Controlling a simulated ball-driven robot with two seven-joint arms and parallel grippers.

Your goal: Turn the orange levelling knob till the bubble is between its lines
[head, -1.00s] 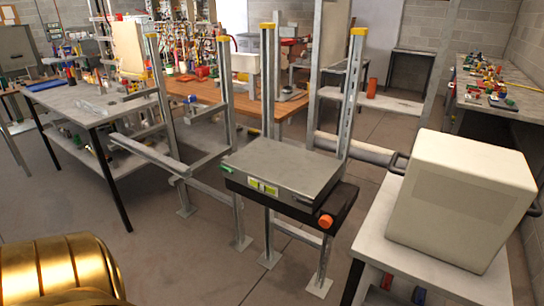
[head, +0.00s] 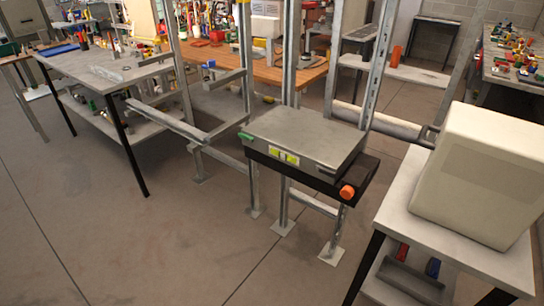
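The orange levelling knob (head: 347,192) sits on the front right corner of a dark base under a grey metal plate (head: 307,137). The plate is held between upright metal posts. A yellow-green level vial (head: 285,156) is on the front edge of the plate, with dark marks on it. The bubble is too small to tell against its lines. A small green part (head: 246,136) is at the plate's left corner. Neither of my grippers is in the head view, and nothing touches the knob.
A cream box (head: 474,175) stands on a light table (head: 400,207) to the right, close to the knob. A grey workbench (head: 120,70) is at the left. Metal posts and rails surround the plate. The floor (head: 150,240) in front is clear.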

